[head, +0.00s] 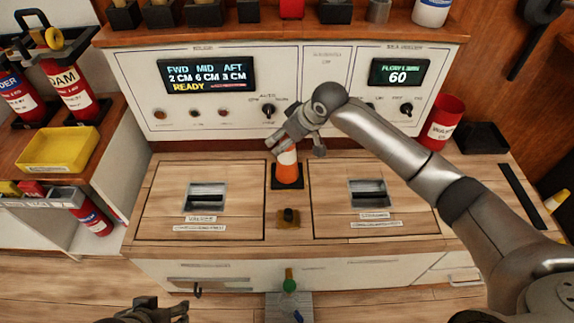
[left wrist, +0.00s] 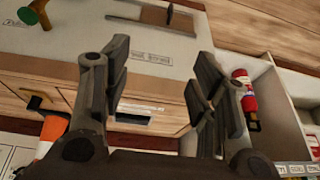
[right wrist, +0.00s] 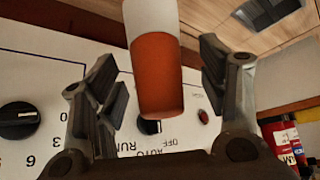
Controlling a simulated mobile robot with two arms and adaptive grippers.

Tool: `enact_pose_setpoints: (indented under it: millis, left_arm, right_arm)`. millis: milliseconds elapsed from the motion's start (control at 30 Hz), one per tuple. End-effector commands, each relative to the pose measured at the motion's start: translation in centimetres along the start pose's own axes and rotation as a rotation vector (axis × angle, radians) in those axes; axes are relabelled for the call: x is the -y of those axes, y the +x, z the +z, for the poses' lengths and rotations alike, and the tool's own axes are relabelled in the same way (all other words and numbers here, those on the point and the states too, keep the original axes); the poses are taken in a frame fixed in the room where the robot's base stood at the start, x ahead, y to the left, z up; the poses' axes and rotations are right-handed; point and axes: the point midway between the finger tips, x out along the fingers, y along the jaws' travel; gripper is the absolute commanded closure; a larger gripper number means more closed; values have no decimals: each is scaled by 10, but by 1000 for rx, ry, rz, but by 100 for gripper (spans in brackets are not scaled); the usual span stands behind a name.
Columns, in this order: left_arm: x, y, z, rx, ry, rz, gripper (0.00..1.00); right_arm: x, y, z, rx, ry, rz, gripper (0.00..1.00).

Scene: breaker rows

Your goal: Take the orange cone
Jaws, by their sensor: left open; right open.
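The orange cone (head: 288,172), with a white band and a dark base, stands upright on the wooden counter in front of the panel. My right gripper (head: 297,147) is over its upper part, open, and partly hides its top. In the right wrist view the cone (right wrist: 158,75) is between the two spread fingers, with a visible gap on each side. My left gripper (head: 165,309) is open and empty at the bottom edge, away from the cone. An orange and white piece (left wrist: 50,133) shows at the left of the left wrist view.
The white panel (head: 310,125) with displays and knobs rises close behind the cone. Hatches with recessed handles (head: 206,197) (head: 369,193) flank it. A red cup (head: 443,123) stands at right, and a yellow tray (head: 58,150) at left.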

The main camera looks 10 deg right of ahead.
Motion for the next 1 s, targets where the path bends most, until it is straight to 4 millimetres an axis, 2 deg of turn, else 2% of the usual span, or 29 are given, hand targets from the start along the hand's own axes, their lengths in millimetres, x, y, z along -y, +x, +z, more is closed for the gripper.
enact_pose_setpoints:
  millis: [200,333,500,700,1000]
  left_arm:
    - [-5,6,-41,-183,6,10,46]
    - [-7,5,-58,-261,8,14,46]
    - [-8,3,-67,-302,9,16,46]
    - [-8,3,-68,-303,9,16,46]
    - [-8,3,-68,-302,9,16,46]
  right_arm:
    - [0,19,0,0,0,0,33]
    - [0,27,0,0,-1,1,33]
    - [0,30,-1,-2,-2,1,33]
    - [0,30,0,-1,-1,1,33]
    - [0,30,0,-1,-1,1,71]
